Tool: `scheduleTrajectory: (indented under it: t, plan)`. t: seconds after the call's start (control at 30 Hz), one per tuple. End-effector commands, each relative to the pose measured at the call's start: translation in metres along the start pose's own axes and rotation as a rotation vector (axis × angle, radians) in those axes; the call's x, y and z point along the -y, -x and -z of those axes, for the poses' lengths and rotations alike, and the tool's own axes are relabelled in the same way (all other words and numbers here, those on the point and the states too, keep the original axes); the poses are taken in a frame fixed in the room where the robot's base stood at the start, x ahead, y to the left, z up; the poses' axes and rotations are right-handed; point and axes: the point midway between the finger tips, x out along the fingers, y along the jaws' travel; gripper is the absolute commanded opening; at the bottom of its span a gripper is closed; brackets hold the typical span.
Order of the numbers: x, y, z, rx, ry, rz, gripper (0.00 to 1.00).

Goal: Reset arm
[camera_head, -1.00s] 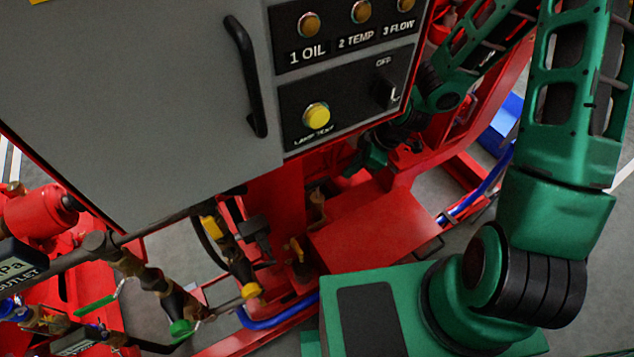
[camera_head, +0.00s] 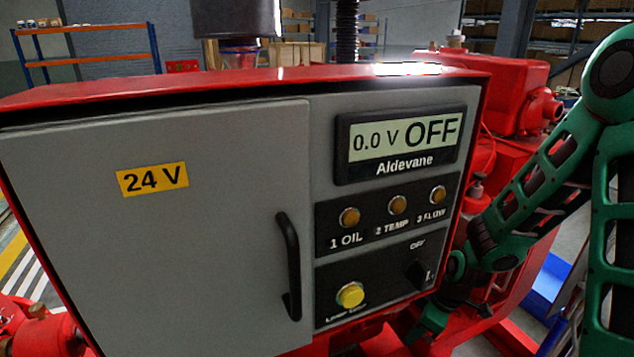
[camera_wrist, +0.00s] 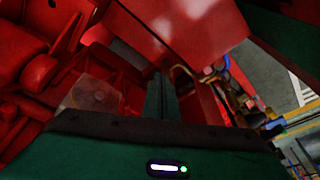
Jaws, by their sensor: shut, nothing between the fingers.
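My green arm comes down the right side of the head view. It reaches beside the right edge of the grey control cabinet (camera_head: 240,230). The fingertips are dark and hard to make out there.
The cabinet door has a black handle (camera_head: 289,268). The panel carries a display (camera_head: 405,140) reading 0.0 V OFF, a yellow button (camera_head: 350,295) and a black rotary knob (camera_head: 420,275) close to my wrist. A blue bin (camera_head: 548,283) is at right. Red engine parts (camera_head: 500,95) stand behind.

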Motion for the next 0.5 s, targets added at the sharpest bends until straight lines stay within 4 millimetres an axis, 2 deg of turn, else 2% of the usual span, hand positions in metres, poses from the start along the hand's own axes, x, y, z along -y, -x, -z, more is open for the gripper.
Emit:
scheduleTrajectory:
  t: [0.03, 0.23, 0.37, 0.5]
  plan:
    - [-0.006, 0.018, -0.012, 0.034, -0.052, -0.024, 0.0]
    - [-0.015, 0.084, -0.06, 0.153, -0.308, -0.096, 0.0]
    - [-0.011, 0.127, -0.088, 0.204, -0.492, -0.145, 0.0]
    - [0.001, 0.172, -0.116, 0.236, -0.704, -0.193, 0.0]
